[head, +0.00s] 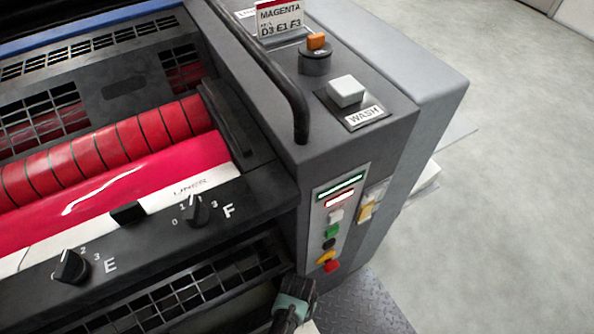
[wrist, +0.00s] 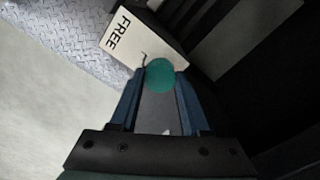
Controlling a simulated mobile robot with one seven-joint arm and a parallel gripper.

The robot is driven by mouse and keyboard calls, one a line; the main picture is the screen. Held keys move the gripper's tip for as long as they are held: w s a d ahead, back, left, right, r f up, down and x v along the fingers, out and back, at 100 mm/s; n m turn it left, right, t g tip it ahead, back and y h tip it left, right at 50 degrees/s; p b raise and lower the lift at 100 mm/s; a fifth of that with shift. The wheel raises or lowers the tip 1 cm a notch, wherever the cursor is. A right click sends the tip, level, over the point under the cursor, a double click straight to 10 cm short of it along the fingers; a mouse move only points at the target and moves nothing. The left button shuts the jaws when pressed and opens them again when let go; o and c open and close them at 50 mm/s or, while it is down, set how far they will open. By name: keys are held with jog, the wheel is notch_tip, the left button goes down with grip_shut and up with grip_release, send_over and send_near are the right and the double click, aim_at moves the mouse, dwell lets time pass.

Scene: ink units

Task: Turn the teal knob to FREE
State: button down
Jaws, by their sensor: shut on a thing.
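The teal knob (wrist: 160,74) shows as a round teal face in the wrist view, between the tips of my gripper (wrist: 159,84). My gripper is shut on it, one blue-edged finger on each side. A cream plate (wrist: 134,38) marked FREE, with a small dark mark, lies just beyond the knob. Which way the knob points is hard to tell. In the head view my dark and teal wrist (head: 292,308) is low at the bottom centre, beside the press; the knob itself cannot be made out there.
Knob E (head: 71,267) and knob F (head: 197,211) sit on the dark rail. A button panel (head: 335,220) and a black handrail (head: 290,85) are on the press side. Grey floor (head: 510,180) is open at right. Metal tread plate (wrist: 70,35) lies beyond the label.

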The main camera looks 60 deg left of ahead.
jog(key=m, duration=0.4)
jog(key=shift+m+p, duration=0.3)
jog(key=shift+m, duration=2)
jog(key=shift+c, duration=1.8)
grip_release()
notch_tip(320, 180, up, 13)
jog(key=p, duration=0.4)
jog(key=shift+p, duration=0.4)
